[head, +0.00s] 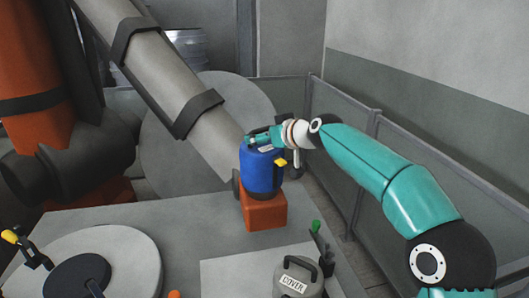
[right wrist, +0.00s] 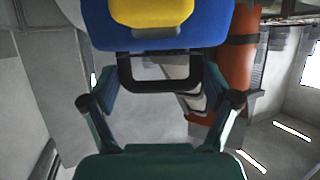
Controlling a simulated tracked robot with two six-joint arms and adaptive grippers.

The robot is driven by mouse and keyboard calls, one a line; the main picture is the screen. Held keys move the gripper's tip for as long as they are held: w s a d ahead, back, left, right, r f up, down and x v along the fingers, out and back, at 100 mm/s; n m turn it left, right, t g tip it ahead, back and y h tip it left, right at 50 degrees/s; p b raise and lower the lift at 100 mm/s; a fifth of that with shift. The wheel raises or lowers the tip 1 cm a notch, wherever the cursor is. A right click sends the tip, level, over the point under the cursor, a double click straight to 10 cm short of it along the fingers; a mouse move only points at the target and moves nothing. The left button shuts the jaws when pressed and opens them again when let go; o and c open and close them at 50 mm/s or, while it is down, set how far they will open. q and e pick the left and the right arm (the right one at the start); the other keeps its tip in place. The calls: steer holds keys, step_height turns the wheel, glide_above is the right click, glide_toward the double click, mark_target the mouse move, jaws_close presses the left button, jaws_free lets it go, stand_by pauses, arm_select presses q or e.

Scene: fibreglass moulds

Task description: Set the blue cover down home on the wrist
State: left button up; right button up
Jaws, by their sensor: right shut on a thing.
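The blue cover (head: 260,172), with a yellow latch on its side, is upright at the end of the thick grey tube. It appears directly above the orange wrist block (head: 264,213); I cannot tell whether it is fully seated or a small gap remains. My right gripper (head: 262,138) is shut on the cover's handle at its top. In the right wrist view, the dark handle (right wrist: 160,84) lies between my fingers, with the blue body (right wrist: 105,30) and yellow latch (right wrist: 152,12) beyond. My left gripper is not in view.
A grey cover labelled COVER (head: 298,279) stands on a pale sheet (head: 230,275) at the front. Beside it is a green-tipped clamp (head: 316,228). A yellow-tipped clamp (head: 12,237) and round plate (head: 125,250) are at left. Grey fence panels (head: 340,150) run behind my right arm.

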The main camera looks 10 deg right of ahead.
mark_target(268, 147)
step_height(268, 147, down, 4)
steer(key=shift+r+b, duration=0.2)
steer(key=shift+b, duration=0.25)
steer(key=o, duration=1.6)
steer(key=shift+c, duration=0.2)
steer(key=shift+s, duration=0.15)
steer(key=shift+s+d+r, duration=0.15)
steer(key=shift+s, duration=0.05)
steer(key=b+v, duration=0.3)
steer(key=v, duration=0.8)
steer(key=shift+s+b, duration=0.15)
steer(key=shift+b, duration=0.15)
steer(key=shift+d, duration=0.1)
